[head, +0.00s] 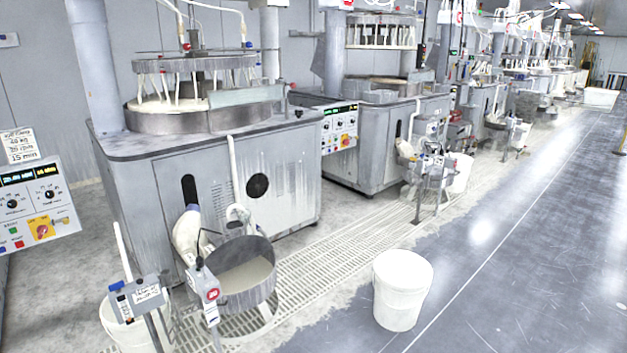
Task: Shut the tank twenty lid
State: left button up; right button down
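A round grey metal tank (262,293) stands at the front of the nearest polishing machine. Pale slurry (243,278) shows inside it, so its top is at least partly open. A darker grey surface (232,252) rises at the tank's back; I cannot tell whether it is a lid or the inner wall. No number twenty is readable on it. A similar station (433,170) stands farther back by the second machine, too small to read. Neither of my grippers is in view.
Small control boxes on posts (204,287) stand close in front of the tank. A white bucket (402,290) stands right of it, another white bucket (118,325) at lower left. Floor grating (335,258) runs alongside. The grey aisle (520,240) at right is clear.

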aim_at(234, 252)
jog(key=i+u, duration=0.1)
jog(key=i, duration=0.4)
jog(key=i+l+u, duration=0.15)
jog(key=i, duration=0.4)
jog(key=i+l+u, duration=0.1)
jog(key=i, duration=0.4)
